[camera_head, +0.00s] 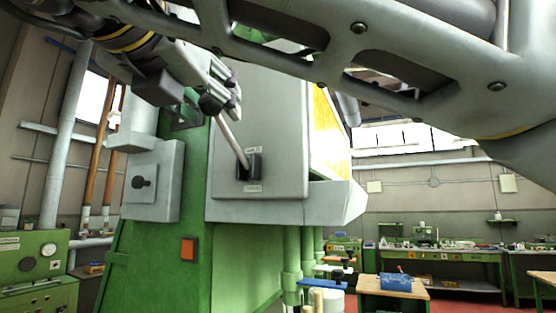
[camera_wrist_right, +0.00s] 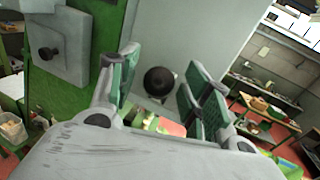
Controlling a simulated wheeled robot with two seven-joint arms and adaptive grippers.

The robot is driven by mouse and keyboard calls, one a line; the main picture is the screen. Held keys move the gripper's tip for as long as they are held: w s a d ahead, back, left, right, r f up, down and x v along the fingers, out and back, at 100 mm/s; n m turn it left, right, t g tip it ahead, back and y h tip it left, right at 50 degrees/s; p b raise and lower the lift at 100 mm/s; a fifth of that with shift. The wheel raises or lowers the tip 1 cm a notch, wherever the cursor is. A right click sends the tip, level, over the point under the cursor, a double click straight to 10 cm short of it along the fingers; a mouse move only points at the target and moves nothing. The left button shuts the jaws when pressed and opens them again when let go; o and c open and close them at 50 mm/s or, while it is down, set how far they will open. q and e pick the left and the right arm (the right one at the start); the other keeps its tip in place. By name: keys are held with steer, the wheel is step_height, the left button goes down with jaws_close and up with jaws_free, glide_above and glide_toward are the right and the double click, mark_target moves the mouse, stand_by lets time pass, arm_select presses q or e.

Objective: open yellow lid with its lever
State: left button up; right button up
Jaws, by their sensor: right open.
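The lever is a metal rod (camera_head: 232,142) with a dark knob, rising up and left from a black slotted plate (camera_head: 249,167) on the grey side of the machine. The yellow lid (camera_head: 326,125) shows at the machine's right face, partly hidden by my arm. My right gripper (camera_head: 222,88) is at the knob end of the lever. In the right wrist view the dark round knob (camera_wrist_right: 159,81) sits between the open green-padded fingers of the gripper (camera_wrist_right: 160,88), with gaps on both sides. My left gripper does not show.
The green and grey machine (camera_head: 165,260) fills the middle. A grey box with a black knob (camera_head: 150,185) and an orange button (camera_head: 188,249) sit on its left side. My right arm crosses the top. Workbenches (camera_head: 440,255) stand at the back right.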

steer(key=shift+w, duration=0.4)
jaws_close()
